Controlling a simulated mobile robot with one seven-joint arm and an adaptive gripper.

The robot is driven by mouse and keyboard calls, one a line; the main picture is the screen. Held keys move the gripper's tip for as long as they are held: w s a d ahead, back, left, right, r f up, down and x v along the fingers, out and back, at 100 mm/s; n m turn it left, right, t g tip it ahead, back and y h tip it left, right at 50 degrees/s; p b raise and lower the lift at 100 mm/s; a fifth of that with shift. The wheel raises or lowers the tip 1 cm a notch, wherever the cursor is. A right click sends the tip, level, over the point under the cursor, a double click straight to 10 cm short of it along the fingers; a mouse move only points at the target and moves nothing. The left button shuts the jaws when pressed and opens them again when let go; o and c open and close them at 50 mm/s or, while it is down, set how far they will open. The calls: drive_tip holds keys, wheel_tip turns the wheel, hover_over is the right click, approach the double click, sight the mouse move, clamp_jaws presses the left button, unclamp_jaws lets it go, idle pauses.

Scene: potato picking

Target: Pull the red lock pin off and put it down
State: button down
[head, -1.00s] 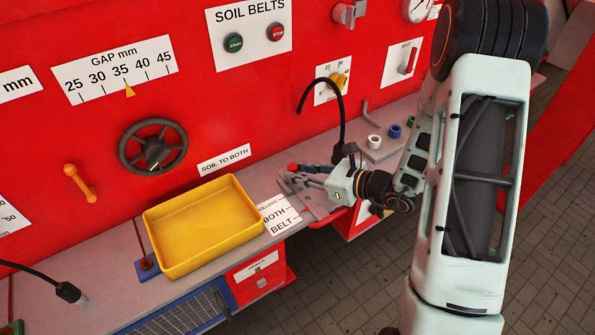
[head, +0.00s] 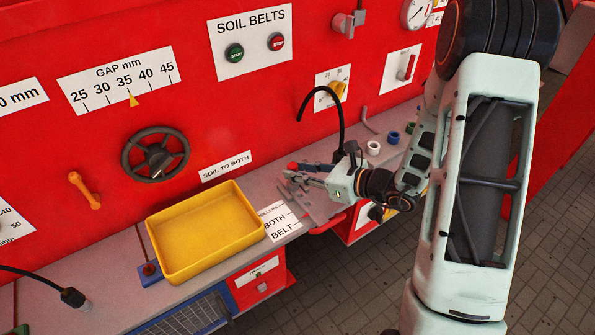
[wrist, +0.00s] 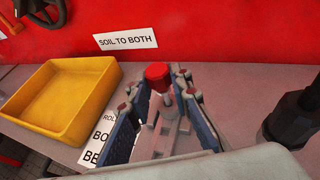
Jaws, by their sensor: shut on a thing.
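The red lock pin (wrist: 157,76) stands between my gripper's two fingers in the wrist view, its round red head above a pale metal stem. My gripper (wrist: 158,90) is shut on it, with a blue-sided finger on either side. In the head view the pin's red head (head: 293,166) shows small at the tip of my gripper (head: 297,174), above the grey metal lever plate (head: 322,206) on the bench. The fingers hide the pin's lower end, so I cannot tell whether it still sits in its hole.
A yellow tray (head: 180,274) stands on the grey bench left of my gripper. A label reading BOTH and BELT (head: 281,224) lies between them. A black bent lamp or hose (head: 339,112) rises just behind my gripper.

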drive_tip(key=shift+r+p, duration=0.5)
drive_tip(key=shift+r, duration=0.45)
drive_tip(key=shift+r, duration=1.5)
drive_tip(key=shift+r, duration=1.5)
drive_tip(key=shift+r, duration=0.1)
drive_tip(key=shift+r, duration=1.4)
drive_tip(key=shift+r, duration=1.5)
